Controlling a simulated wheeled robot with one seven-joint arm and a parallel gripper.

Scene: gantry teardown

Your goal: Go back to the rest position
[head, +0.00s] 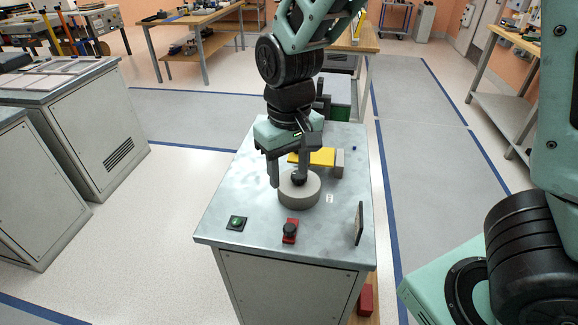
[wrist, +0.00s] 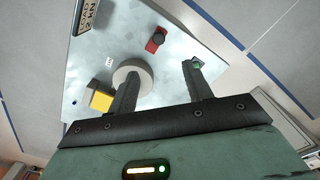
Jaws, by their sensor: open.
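My gripper (head: 287,178) hangs over the metal-topped cabinet (head: 225,205), its fingers pointing down. It is open, with a wide gap between the fingers. I cannot tell whether the finger touches the block. In the wrist view the fingers (wrist: 160,80) also stand apart, with nothing between them, and the block (wrist: 132,74) is partly behind one finger. The rest position itself is not marked in view.
On the cabinet are a yellow piece (head: 318,157), a red block with a black knob (head: 290,231), a green button (head: 237,222) and an upright plate (head: 359,223). Other cabinets (head: 85,110) stand left, a bench (head: 520,45) right. Open floor lies between.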

